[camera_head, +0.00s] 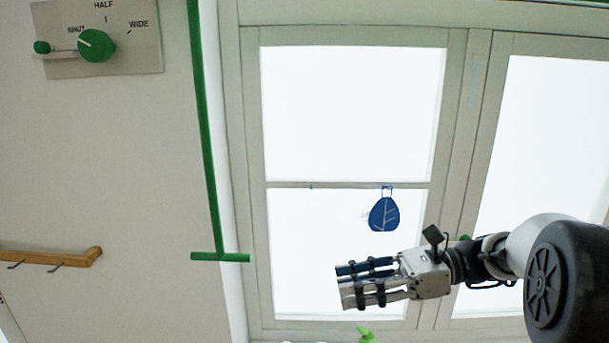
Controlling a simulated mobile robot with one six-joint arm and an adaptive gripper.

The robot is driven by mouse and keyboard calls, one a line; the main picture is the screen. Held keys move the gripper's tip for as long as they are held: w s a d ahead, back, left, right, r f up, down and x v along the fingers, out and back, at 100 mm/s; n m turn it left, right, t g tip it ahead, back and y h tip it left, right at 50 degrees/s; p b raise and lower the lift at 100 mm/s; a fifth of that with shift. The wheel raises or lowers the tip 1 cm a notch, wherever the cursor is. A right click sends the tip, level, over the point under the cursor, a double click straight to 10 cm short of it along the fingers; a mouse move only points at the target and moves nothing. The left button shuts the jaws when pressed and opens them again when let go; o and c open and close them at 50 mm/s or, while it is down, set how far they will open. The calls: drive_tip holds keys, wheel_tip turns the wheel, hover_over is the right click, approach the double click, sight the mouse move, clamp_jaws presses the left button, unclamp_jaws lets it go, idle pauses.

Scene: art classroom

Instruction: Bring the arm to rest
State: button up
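My gripper (345,284) is in the lower right, in front of the window, on my arm (505,255) that reaches in from the right edge. It points left. Its fingers lie roughly parallel, and the view does not show clearly whether they are apart or together. I see nothing held between them. The gripper appears apart from the wall and the window frame, though the depth is hard to judge.
A window (455,170) fills the right side, with a blue leaf ornament (384,214) hanging above my gripper. A green rod (204,130) with a crossbar hangs at the left. A SHUT/HALF/WIDE dial (97,46) and a wooden hook rail (50,258) are on the wall.

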drive_tip(key=s+a+f+n+h+b, duration=0.2)
drive_tip(key=s+f+n+h+b, duration=0.2)
drive_tip(key=s+f+b, duration=0.4)
drive_tip(key=s+a+f+n+h+b, duration=0.2)
drive_tip(key=s+f+n+h+b, duration=0.25)
drive_tip(key=s+f, duration=0.4)
drive_tip(key=s+d+f+n+t+h+b, duration=0.2)
drive_tip(key=d+f+n+h+b, duration=0.1)
drive_tip(key=f, duration=0.5)
drive_tip(key=s+d+f+n+t+h+b, duration=0.3)
drive_tip(key=d+f+n+h+b, duration=0.1)
drive_tip(key=f+n+b, duration=0.3)
drive_tip(key=shift+s+d+f+b, duration=0.35)
drive_tip(key=shift+d+f+b, duration=0.35)
drive_tip(key=shift+b, duration=0.2)
drive_tip(key=shift+s+h, duration=0.1)
drive_tip(key=shift+h, duration=0.15)
